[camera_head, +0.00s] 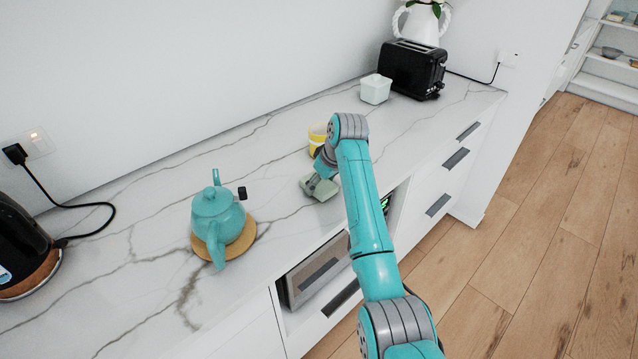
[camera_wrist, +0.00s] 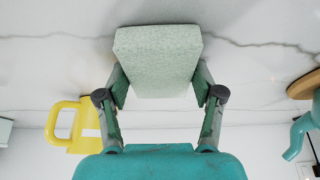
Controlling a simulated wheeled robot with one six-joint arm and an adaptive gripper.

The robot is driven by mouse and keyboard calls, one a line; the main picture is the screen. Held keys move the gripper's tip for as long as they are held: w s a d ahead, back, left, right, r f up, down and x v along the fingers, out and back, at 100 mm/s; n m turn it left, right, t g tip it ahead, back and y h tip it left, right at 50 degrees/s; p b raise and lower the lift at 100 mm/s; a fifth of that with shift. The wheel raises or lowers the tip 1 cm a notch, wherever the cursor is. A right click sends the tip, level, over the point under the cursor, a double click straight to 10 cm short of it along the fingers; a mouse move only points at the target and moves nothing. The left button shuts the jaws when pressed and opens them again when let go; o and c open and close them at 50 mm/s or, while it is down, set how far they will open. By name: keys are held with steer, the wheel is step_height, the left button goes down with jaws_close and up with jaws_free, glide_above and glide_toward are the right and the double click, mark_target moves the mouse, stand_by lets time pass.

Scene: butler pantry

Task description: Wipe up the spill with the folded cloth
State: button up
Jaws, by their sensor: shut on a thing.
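The folded cloth (camera_head: 322,189) is a pale green pad near the front of the marble counter. It fills the middle of the wrist view (camera_wrist: 157,62). My gripper (camera_head: 322,174) is shut on it, with one finger at each side of the cloth in the wrist view (camera_wrist: 158,88). The cloth is low, at or just above the counter; I cannot tell if it touches. A brownish, blotchy spill (camera_head: 187,290) lies on the counter at the lower left, in front of the teapot and well left of my gripper.
A teal teapot (camera_head: 217,212) on a round wooden board (camera_head: 242,240) stands between the cloth and the spill. A yellow mug (camera_head: 316,138) stands just behind my gripper. A white container (camera_head: 375,89) and black toaster (camera_head: 413,68) are farther back; a black kettle (camera_head: 20,243) is at far left.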

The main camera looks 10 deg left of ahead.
steer(key=shift+s+a, duration=0.1)
steer(key=shift+s+a, duration=0.55)
steer(key=shift+s, duration=0.15)
steer(key=shift+r, duration=4)
